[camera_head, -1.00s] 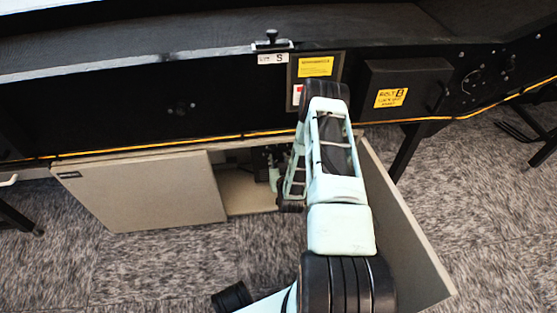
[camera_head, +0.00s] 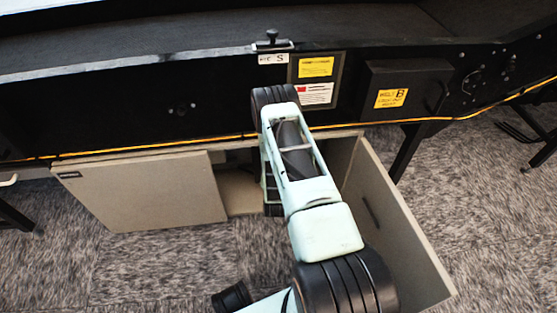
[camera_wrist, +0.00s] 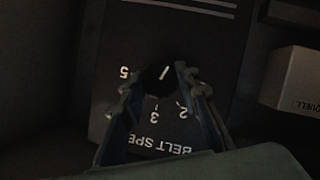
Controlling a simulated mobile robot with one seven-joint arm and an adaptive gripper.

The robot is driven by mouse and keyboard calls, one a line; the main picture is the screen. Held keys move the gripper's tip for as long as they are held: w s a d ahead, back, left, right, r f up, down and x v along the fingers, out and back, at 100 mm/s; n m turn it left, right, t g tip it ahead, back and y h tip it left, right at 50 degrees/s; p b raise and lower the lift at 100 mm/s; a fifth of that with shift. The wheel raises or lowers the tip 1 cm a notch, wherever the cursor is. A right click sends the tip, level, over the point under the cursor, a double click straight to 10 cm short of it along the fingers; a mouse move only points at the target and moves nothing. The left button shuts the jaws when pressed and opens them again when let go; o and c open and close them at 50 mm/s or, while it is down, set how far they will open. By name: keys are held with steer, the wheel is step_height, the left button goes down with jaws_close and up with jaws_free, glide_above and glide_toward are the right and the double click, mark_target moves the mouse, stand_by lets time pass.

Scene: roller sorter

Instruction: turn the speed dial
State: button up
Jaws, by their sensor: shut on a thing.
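The speed dial (camera_wrist: 160,75) is a small dark round knob with a pale pointer line. It shows in the wrist view on a dark panel (camera_wrist: 190,30) printed with numbers and "BELT SPE", upside down to me. The pointer slants toward the upper right of the picture. My gripper (camera_wrist: 158,82) is shut on the dial, one finger on each side. In the head view my arm reaches into the open cabinet (camera_head: 235,190), and the dial and my fingertips are hidden there.
A pale box (camera_wrist: 290,82) sits right of the panel in the wrist view. A black conveyor frame (camera_head: 110,110) with a yellow cable runs above the cabinet.

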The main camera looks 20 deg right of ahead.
steer(key=shift+a+f+n+h, duration=0.1)
steer(key=shift+n+h, duration=0.7)
steer(key=shift+n, duration=0.5)
steer(key=shift+s, duration=0.1)
steer(key=o, duration=1.2)
steer(key=shift+c, duration=0.2)
step_height(320, 180, up, 10)
